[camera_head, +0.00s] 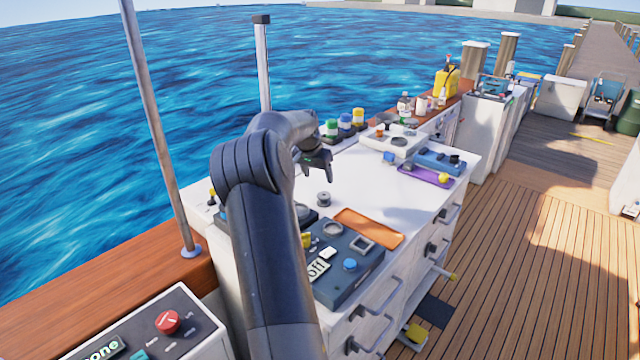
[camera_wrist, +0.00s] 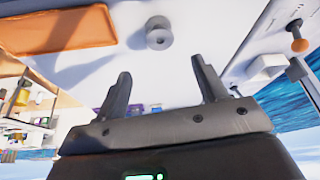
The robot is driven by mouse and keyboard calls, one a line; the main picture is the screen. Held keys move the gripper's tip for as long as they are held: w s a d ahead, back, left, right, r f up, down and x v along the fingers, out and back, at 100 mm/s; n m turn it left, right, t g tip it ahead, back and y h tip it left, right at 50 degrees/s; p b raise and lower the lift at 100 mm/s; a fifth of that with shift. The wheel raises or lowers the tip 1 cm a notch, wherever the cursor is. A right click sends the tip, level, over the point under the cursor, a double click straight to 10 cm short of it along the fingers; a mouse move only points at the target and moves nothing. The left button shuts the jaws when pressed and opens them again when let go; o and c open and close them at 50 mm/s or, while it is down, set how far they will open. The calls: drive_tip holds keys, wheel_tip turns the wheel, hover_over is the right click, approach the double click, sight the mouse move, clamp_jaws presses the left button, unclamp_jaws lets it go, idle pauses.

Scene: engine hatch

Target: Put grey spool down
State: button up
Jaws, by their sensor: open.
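The grey spool (camera_head: 323,199) stands on the white worktop (camera_head: 340,190), behind the blue-grey control box and left of the orange tray. In the wrist view the spool (camera_wrist: 159,33) shows beyond my fingertips, with nothing touching it. My gripper (camera_head: 318,170) is above the worktop, a little higher in the picture than the spool. Its two fingers (camera_wrist: 160,75) are spread apart and nothing is between them. Part of the worktop's left side is hidden behind my arm.
A blue-grey box (camera_head: 345,275) with buttons stands in front. A purple tray (camera_head: 425,175) and a blue box (camera_head: 440,160) stand at the right. Several coloured-lid jars line the back.

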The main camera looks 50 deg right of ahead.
drive_tip(key=s+a+r+n+t+y, duration=0.15)
drive_tip(key=a+r, duration=0.25)
drive_tip(key=a, duration=0.7)
drive_tip(key=s+a+r+n+t+y, duration=0.1)
drive_tip(key=s+a+r+n, duration=0.3)
drive_tip(key=a, duration=0.6)
drive_tip(key=w+a+r+n+t+y, duration=0.1)
drive_tip(key=a+r, duration=0.4)
drive_tip(key=a, duration=0.6)
drive_tip(key=s+a+f+n, duration=0.1)
drive_tip(key=s+a+n, duration=0.3)
drive_tip(key=s+a, duration=0.6)
drive_tip(key=s+a+f+n+t, duration=0.1)
drive_tip(key=s+a+n, duration=0.4)
drive_tip(key=s+a, duration=0.5)
drive_tip(key=a+f+y, duration=0.1)
drive_tip(key=a, duration=0.2)
drive_tip(key=shift+s+a+f, duration=0.25)
drive_tip(key=shift+a+f, duration=0.05)
